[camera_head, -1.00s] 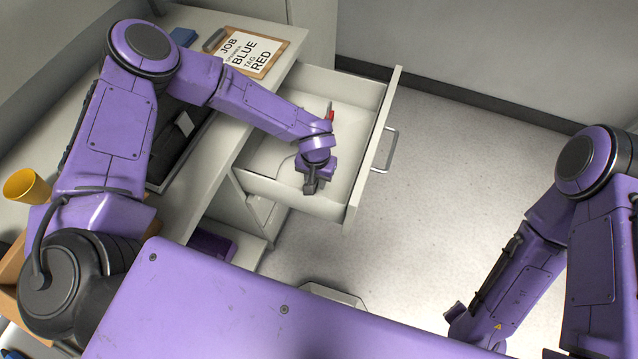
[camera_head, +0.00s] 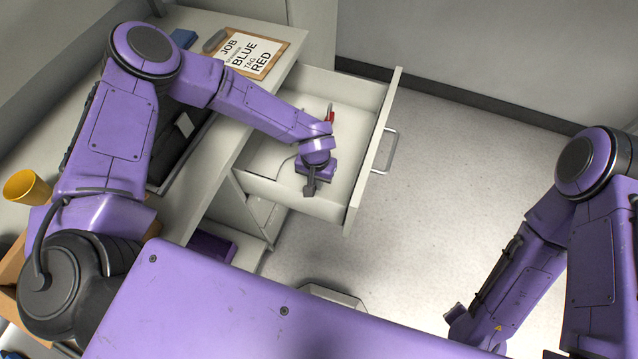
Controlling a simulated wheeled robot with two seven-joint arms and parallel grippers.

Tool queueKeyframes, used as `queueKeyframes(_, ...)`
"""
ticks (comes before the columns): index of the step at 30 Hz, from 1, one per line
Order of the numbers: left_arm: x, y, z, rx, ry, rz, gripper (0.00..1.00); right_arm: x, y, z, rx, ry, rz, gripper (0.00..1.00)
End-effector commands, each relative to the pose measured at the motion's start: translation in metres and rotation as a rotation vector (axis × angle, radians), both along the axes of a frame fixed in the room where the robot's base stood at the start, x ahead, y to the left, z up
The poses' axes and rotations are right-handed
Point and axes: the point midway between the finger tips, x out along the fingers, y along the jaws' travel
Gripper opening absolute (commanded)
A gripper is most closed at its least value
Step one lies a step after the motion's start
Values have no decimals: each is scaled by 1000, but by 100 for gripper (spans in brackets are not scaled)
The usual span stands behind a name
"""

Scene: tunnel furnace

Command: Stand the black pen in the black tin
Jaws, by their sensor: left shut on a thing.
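My left gripper (camera_head: 309,188) is inside the open white drawer (camera_head: 352,150), near its front-left side wall, pointing down. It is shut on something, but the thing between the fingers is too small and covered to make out. I cannot see the black pen or the black tin clearly. A red and grey item (camera_head: 330,114) lies in the drawer just behind my left wrist. My right arm is at the right edge of the view, and its gripper is not in view.
The drawer, with its metal handle (camera_head: 391,150), juts out from the desk (camera_head: 222,150). On the desk are a clipboard reading JOB BLUE TAG RED (camera_head: 252,52), a dark tray (camera_head: 185,150) and a yellow cup (camera_head: 27,187). The floor to the right is clear.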

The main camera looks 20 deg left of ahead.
Motion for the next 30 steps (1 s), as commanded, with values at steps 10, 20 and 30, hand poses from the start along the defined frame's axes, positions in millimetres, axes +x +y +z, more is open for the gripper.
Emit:
queueKeyframes(10, 0, 0, 86, 0, -1, 0, 0, 0, 0, 85, 0, 0, 0, 43)
queueKeyframes(20, 0, 0, 119, 0, 0, 0, 0, 0, 0, 116, 0, 0, 0, 43)
queueKeyframes(30, 0, 0, 119, -1, -1, 0, 0, 0, 0, 115, 0, 0, 0, 43)
